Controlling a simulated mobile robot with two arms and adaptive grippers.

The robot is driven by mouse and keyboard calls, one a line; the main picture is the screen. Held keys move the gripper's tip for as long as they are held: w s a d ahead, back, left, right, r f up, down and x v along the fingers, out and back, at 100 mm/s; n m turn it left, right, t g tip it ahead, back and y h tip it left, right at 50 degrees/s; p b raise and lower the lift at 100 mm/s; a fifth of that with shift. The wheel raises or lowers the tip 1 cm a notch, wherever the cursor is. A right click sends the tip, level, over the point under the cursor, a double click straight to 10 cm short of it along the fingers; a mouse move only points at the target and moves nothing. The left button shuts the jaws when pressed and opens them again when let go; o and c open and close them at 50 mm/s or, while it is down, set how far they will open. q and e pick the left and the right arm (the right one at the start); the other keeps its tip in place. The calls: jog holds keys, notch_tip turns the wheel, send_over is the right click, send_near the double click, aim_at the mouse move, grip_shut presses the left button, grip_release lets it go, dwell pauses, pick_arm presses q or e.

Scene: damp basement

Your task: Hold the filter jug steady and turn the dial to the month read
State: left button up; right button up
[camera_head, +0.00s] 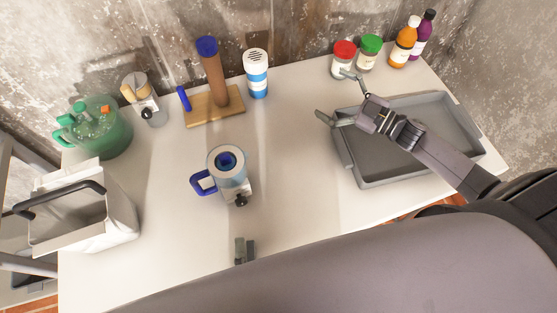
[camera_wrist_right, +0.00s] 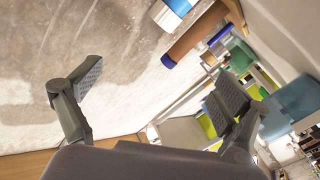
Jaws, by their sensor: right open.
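The filter jug (camera_head: 228,166), with a pale body, blue top centre and blue handle on its left, stands upright mid-table. A dark dial (camera_head: 241,200) is on its front; its markings are too small to read. My right gripper (camera_head: 338,97) is open and empty above the left edge of the grey tray, well right of the jug. Its spread fingers also show in the right wrist view (camera_wrist_right: 158,92). A small grey tip of my left gripper (camera_head: 244,251) shows at the table's front, below the jug and apart from it. The rest is hidden behind my own grey arm.
A grey tray (camera_head: 372,181) lies at right. Behind stand red-lidded and green-lidded jars, orange and purple bottles, a blue-white canister (camera_head: 256,78) and a wooden board (camera_head: 205,119) with a brown cylinder. Table around the jug is clear.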

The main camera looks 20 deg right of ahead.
jog(key=s+a+r+n+g+y, duration=0.15)
jog(key=s+a+g+y, duration=0.45)
jog(key=a, duration=0.8)
jog(key=g, duration=0.3)
send_near(226, 165)
jog(key=x, duration=0.3)
jog(key=f+x, duration=0.1)
jog(key=x, duration=0.6)
jog(key=shift+w+f, duration=0.25)
jog(key=shift+w, duration=0.15)
jog(key=shift+c, duration=0.3)
